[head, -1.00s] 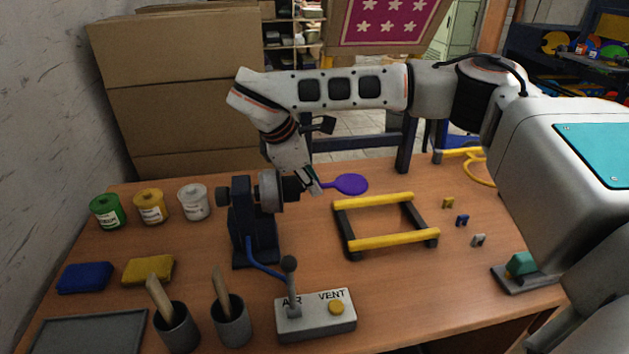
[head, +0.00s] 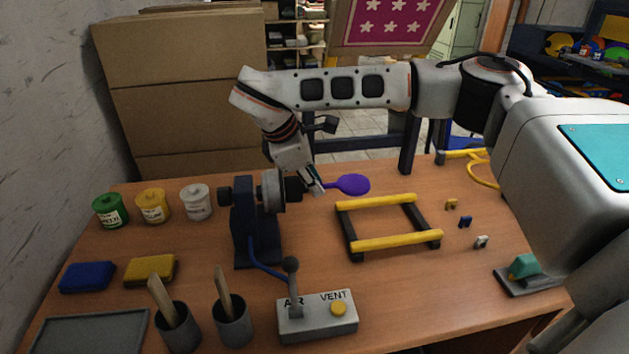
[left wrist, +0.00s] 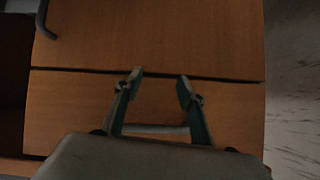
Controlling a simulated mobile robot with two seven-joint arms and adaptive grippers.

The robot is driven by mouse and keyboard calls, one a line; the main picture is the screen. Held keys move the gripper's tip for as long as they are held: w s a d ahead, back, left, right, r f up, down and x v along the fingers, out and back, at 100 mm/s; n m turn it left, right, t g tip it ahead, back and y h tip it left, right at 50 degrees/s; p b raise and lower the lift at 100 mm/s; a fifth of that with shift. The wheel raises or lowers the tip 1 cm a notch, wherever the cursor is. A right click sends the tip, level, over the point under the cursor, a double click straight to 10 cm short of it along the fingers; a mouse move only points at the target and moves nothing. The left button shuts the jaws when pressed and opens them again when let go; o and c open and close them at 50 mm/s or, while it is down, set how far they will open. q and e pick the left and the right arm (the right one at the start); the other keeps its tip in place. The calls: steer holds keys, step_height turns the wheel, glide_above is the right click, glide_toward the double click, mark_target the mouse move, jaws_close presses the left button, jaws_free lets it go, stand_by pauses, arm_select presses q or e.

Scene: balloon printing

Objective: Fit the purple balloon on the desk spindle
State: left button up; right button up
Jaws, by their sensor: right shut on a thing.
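The purple balloon (head: 350,184) is flat and uninflated, with its round end pointing right. My right gripper (head: 318,188) is shut on its neck and holds it over the desk. The desk spindle (head: 268,191) is a dark machine on an upright stand with a grey disc. Its dark nose (head: 293,188) points right, just left of the gripper and balloon neck. Whether the neck touches the nose is hidden by the fingers. My left gripper (left wrist: 158,90) shows only in the left wrist view, open and empty, in front of wooden panels.
A yellow-railed frame (head: 392,243) stands right of the spindle. An air and vent box (head: 318,318) with a lever is in front. Two brush cups (head: 233,325), ink jars (head: 153,208) and sponges (head: 150,271) fill the left.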

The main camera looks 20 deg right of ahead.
steer(key=shift+w+a, duration=0.1)
steer(key=shift+a, duration=0.4)
stand_by(0.4)
steer(key=o, duration=0.8)
steer(key=shift+p+v, duration=1.55)
steer(key=shift+v, duration=3)
